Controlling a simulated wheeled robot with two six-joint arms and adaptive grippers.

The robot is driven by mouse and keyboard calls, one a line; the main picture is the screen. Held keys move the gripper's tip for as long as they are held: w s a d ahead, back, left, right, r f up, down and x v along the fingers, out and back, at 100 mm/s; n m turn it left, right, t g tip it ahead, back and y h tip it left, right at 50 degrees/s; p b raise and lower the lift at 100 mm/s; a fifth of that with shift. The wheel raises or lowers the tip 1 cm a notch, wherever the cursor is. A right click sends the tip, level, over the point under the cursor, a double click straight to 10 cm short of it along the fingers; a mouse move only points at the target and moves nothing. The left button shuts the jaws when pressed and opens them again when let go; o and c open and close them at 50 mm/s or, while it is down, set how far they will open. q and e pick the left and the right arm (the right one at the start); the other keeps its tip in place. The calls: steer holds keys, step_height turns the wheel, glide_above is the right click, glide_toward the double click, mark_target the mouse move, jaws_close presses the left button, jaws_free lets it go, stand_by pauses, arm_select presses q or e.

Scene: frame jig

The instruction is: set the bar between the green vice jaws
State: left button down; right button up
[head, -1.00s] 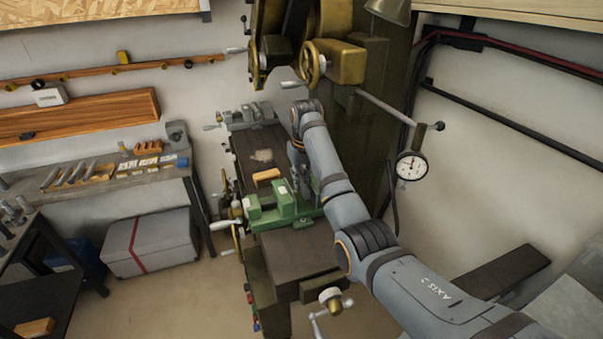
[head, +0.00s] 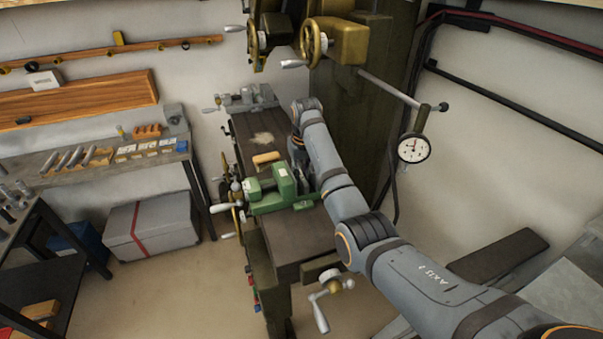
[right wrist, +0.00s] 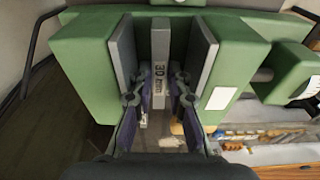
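The green vice (head: 270,205) sits on the dark machine table, and its green jaw blocks fill the right wrist view (right wrist: 85,65). Two grey jaw plates face each other there, a left one (right wrist: 124,50) and a right one (right wrist: 206,45). The grey bar (right wrist: 160,60), marked 30, stands between them with a gap on each side. My right gripper (right wrist: 160,92) reaches in between the plates, its fingertips close against both sides of the bar. In the head view my arm mostly hides this gripper and the bar. Whether the bar touches the vice bed is hidden. My left gripper is out of view.
A tan block (head: 267,157) lies on the machine table behind the vice, and a grey vice (head: 247,98) stands at its far end. A dial gauge (head: 413,148) hangs right of my arm. Brass handwheels (head: 314,42) project above. A workbench (head: 100,170) stands at left.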

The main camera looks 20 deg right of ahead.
steer(key=o, duration=0.4)
steer(key=shift+w+r+p, duration=0.15)
steer(key=shift+r+p, duration=0.25)
steer(key=shift+r, duration=0.35)
steer(key=shift+w+r+p, duration=0.15)
steer(key=shift+r+p, duration=0.25)
steer(key=shift+r, duration=0.35)
steer(key=shift+s+d+r, duration=0.1)
steer(key=shift+r, duration=0.3)
steer(key=r, duration=0.6)
steer(key=shift+s+r, duration=0.2)
steer(key=shift+s, duration=0.1)
steer(key=shift+w+f, duration=0.1)
steer(key=shift+f, duration=0.05)
